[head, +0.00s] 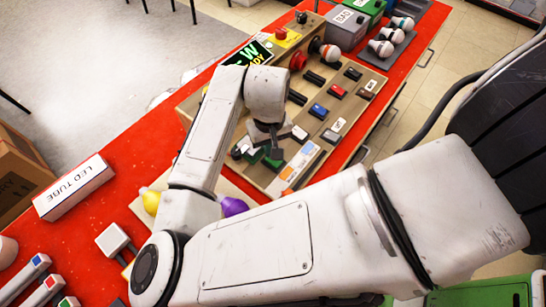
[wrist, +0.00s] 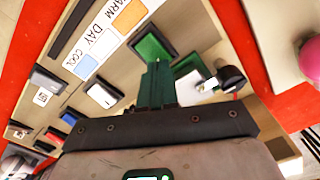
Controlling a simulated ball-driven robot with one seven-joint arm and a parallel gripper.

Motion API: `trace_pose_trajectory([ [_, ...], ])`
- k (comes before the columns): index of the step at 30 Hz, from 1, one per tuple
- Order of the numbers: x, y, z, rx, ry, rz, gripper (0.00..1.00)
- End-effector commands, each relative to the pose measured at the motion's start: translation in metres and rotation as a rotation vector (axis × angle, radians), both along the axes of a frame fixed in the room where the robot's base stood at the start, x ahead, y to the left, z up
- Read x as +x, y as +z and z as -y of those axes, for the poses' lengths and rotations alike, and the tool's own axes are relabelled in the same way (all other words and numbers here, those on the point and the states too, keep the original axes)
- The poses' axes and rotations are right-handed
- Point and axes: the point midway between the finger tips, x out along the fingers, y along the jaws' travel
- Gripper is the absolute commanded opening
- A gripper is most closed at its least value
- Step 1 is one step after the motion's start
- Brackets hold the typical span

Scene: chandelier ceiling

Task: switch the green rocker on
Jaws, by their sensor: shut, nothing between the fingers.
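The green rocker (wrist: 152,48) sits in a black frame on the beige panel in the wrist view, just beyond my fingertips. In the head view a green rocker (head: 273,162) shows below my wrist, partly hidden by my arm. My gripper (wrist: 160,70) is shut and empty, its fingers pointing at the panel close to the rocker's near edge. I cannot tell whether they touch it. A second dark green piece with a white part (wrist: 190,72) lies right of the fingers and is partly hidden by them. Which way the green rocker is tipped is unclear.
A warm/day/cool strip (wrist: 105,42) lies beside the green rocker. A black knob (wrist: 230,78) stands to the right of my fingers. A white rocker (wrist: 101,95) and several coloured rockers lie to the left. Red mushroom buttons (head: 298,61) stand farther along the panel.

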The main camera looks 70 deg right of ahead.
Motion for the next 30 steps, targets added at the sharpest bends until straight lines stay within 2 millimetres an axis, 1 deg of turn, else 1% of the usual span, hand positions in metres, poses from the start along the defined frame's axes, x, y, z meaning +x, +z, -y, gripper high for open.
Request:
trace_pose_trajectory([
  [14, 0.0000, -0.0004, 0.0000, 0.000, 0.000, 0.000, 0.00],
  [30, 0.0001, -0.0075, -0.0001, 0.000, 0.000, 0.000, 0.00],
])
